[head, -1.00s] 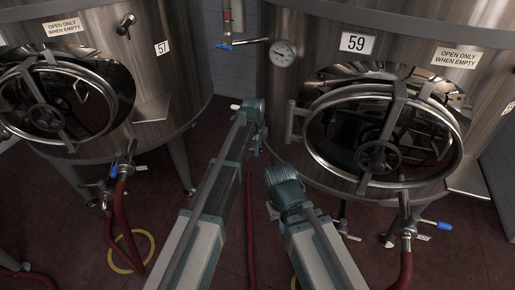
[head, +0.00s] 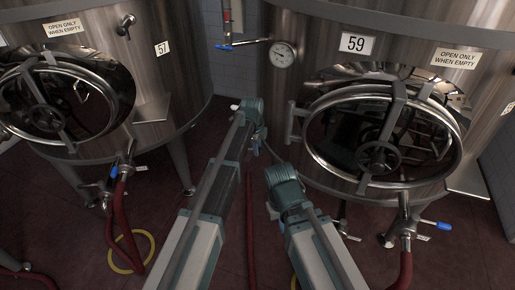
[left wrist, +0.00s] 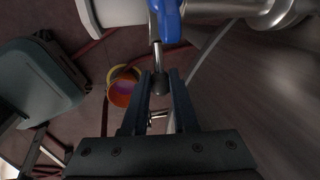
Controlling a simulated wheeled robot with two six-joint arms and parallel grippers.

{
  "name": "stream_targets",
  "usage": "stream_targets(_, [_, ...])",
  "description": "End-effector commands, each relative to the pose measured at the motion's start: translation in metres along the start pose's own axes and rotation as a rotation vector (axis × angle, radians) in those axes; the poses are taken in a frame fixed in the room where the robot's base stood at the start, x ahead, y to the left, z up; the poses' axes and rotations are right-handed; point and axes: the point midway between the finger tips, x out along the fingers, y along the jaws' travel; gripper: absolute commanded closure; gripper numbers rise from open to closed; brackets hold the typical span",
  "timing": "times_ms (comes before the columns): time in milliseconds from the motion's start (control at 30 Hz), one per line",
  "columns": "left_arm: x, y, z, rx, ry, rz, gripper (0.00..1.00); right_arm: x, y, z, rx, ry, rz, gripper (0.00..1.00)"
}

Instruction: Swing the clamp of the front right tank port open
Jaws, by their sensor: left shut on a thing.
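In the head view the front right tank is the steel tank marked 59 (head: 325,22). A hose port (head: 406,228) with a blue-handled valve (head: 442,226) sits low on its front. My left arm (head: 205,205) reaches up the middle, and its jaws are hard to make out there. In the left wrist view my left gripper (left wrist: 160,76) is shut on a thin metal rod with a dark end (left wrist: 160,84), which looks like a clamp part. A blue handle (left wrist: 167,22) is just beyond it, beside a steel pipe fitting (left wrist: 240,8). The clamp's hinge is not clear.
A second steel tank (head: 180,60) marked 57 stands at the left, with a red hose (head: 112,235) and a yellow ring (head: 148,243) below it. A round hatch (head: 313,148) and a gauge (head: 283,54) are on tank 59. Dark red floor shows between the tanks.

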Motion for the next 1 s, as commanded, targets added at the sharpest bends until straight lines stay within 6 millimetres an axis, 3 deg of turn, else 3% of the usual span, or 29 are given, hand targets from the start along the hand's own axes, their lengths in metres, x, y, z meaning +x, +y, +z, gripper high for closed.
stream_targets(400, [-0.034,-0.008,0.018,-0.054,0.254,0.008,1.0,-0.026,0.003,0.002,0.0,0.0,0.0,1.0])
stream_targets(1000, [-0.064,-0.014,0.046,-0.113,0.566,0.018,1.0,-0.028,0.003,0.002,0.0,0.0,0.0,1.0])
